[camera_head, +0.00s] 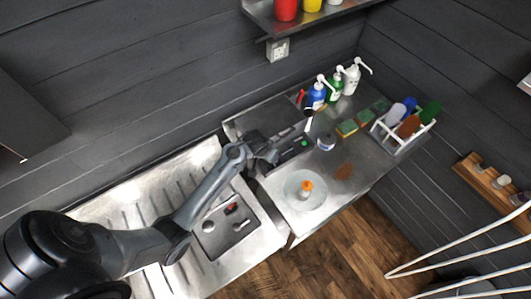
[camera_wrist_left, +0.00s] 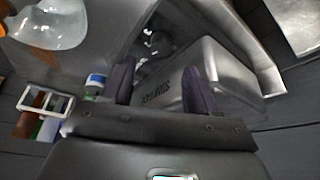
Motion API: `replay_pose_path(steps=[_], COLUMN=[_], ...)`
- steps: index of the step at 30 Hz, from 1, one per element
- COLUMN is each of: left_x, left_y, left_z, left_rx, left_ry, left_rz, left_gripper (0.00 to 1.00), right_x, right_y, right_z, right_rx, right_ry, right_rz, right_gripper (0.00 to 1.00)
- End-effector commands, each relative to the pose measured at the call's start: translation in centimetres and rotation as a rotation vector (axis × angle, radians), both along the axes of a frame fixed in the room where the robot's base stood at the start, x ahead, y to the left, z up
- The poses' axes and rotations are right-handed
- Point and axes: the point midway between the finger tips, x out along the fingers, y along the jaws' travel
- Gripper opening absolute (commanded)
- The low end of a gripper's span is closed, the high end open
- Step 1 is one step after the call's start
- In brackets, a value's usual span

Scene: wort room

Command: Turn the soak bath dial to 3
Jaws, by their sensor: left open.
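The soak bath is a grey metal box with dark lettering on its face (camera_wrist_left: 215,75) in the left wrist view. A dark round knob, which looks like the dial (camera_wrist_left: 160,43), shows there with small pale marks around it. Its setting is too small to read. My left gripper (camera_wrist_left: 159,68) is open, its two dark fingers apart, with the dial seen between and beyond the fingertips. I cannot tell whether they touch it. In the head view my left gripper (camera_head: 272,152) is at the bath, with the arm hiding much of it. My right gripper is not in view.
Blue, green and white pump bottles (camera_head: 335,87) stand behind on the steel counter (camera_head: 325,205). Sponges (camera_head: 347,127), a tub (camera_head: 325,141), a white caddy (camera_head: 430,127) and an orange-topped item on a round plate (camera_head: 305,188) lie to the right. A sink drainer (camera_head: 150,190) is left.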

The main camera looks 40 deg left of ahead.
Motion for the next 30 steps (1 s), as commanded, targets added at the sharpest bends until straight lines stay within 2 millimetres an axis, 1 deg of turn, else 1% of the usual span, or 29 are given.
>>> replay_pose_path(steps=[3, 6, 10, 24, 26, 28, 30], left_x=[-0.6, -1.0, -1.4, -1.5, -1.6, -1.8, -2.4], left_y=[-0.1, -0.2, -0.2, -0.2, -0.2, -0.1, 0.1], left_z=[1.6, 2.5, 3.2, 3.5, 3.5, 3.4, 3.1], left_rx=[-0.001, -0.001, 0.0, -0.006, -0.018, -0.042, -0.076], left_ry=[-0.003, -0.001, 0.0, 0.0, 0.001, 0.01, 0.037], left_rz=[0.001, 0.0, 0.001, 0.017, 0.048, 0.118, 0.235], left_gripper=[0.58, 0.58, 0.58, 0.58, 0.58, 0.58, 0.58], right_x=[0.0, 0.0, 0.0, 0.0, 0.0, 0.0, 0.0], right_y=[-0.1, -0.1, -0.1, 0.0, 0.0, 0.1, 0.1], right_z=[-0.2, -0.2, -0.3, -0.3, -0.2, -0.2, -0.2], right_rx=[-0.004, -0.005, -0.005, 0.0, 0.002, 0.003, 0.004], right_ry=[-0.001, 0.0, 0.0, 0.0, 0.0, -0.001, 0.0], right_rz=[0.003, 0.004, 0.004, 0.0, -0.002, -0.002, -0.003], right_gripper=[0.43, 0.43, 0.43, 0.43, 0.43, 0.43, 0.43])
